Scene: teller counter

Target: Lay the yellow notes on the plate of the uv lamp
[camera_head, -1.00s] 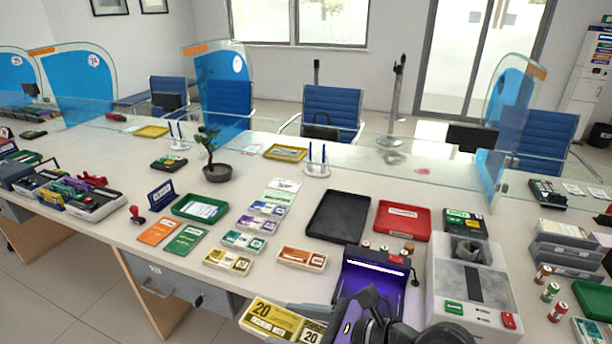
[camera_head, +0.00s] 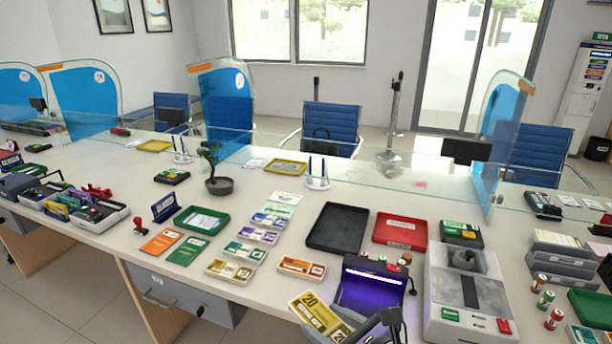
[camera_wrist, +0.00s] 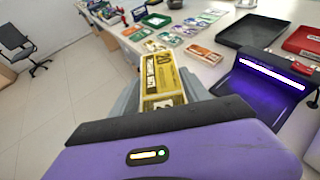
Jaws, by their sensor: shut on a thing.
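A bundle of yellow notes marked 20 (camera_head: 322,316) is held by my gripper (camera_head: 345,332) at the bottom of the head view, beside the front left of the uv lamp. In the wrist view the notes (camera_wrist: 163,80) stick out from between the fingers (camera_wrist: 165,98), and my gripper is shut on them. The uv lamp (camera_head: 372,272) stands at the counter's front edge, its tube glowing violet. In the wrist view the lamp (camera_wrist: 262,85) is to the right of the notes, apart from them. Its plate (camera_head: 366,296) is lit purple and partly hidden by my arm in the head view.
An orange-brown note bundle (camera_head: 302,269) lies just left of the lamp. A black tray (camera_head: 338,228) and a red tray (camera_head: 400,231) lie behind it. A white counting machine (camera_head: 470,292) stands close on its right. Small stamps (camera_head: 404,258) stand behind the lamp.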

